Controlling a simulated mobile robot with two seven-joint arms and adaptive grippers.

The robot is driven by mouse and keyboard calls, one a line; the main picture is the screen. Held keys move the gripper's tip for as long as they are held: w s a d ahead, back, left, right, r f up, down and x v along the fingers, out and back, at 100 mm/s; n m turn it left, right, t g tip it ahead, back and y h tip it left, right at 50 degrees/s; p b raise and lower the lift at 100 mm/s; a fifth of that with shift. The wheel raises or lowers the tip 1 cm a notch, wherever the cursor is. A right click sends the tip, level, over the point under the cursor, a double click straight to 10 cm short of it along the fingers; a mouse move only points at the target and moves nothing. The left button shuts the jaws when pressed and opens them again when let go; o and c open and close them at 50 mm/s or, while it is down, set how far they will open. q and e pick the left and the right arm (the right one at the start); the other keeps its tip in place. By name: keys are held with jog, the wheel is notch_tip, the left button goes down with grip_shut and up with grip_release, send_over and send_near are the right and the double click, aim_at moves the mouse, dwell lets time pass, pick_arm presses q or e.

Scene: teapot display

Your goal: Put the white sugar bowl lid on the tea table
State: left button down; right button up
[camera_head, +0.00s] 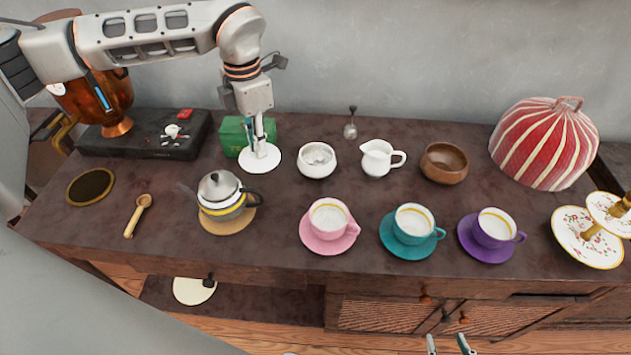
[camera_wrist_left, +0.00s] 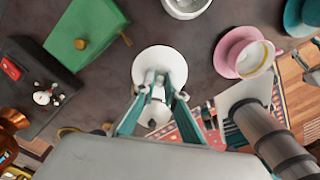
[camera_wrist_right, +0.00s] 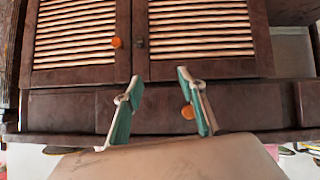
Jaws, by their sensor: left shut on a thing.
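My left gripper (camera_head: 259,142) points down and is shut on the knob of the round white sugar bowl lid (camera_head: 262,159). The lid shows as a white disc at the fingertips in the left wrist view (camera_wrist_left: 158,62). It is at or just over the dark wooden tea table (camera_head: 290,233); whether it touches the top I cannot tell. The open white sugar bowl (camera_head: 317,166) stands just right of the lid, apart from it. My right gripper (camera_wrist_right: 158,82) is open and empty, low before the table's cabinet front; its fingertips show at the bottom of the head view (camera_head: 448,343).
A green box (camera_head: 232,135) stands just behind and left of the lid. The teapot (camera_head: 222,197) is in front-left. A white creamer (camera_head: 377,160), wooden bowl (camera_head: 444,164) and pink cup (camera_head: 329,220) stand to the right. Bare tabletop lies between the lid and the pink cup.

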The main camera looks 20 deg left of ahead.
aim_at(258, 162)
pick_arm(q)
jog(key=shift+s+a+f+n, duration=0.2)
jog(key=shift+s+f+n, duration=0.1)
jog(key=shift+n, duration=0.2)
notch_tip(258, 162, down, 5)
jog(key=shift+f+b, duration=0.1)
jog(key=shift+b, duration=0.4)
notch_tip(258, 162, down, 4)
jog(key=shift+f+b, duration=0.2)
jog(key=shift+b, duration=0.2)
jog(key=shift+f, duration=0.2)
jog(key=c, duration=2.1)
grip_release()
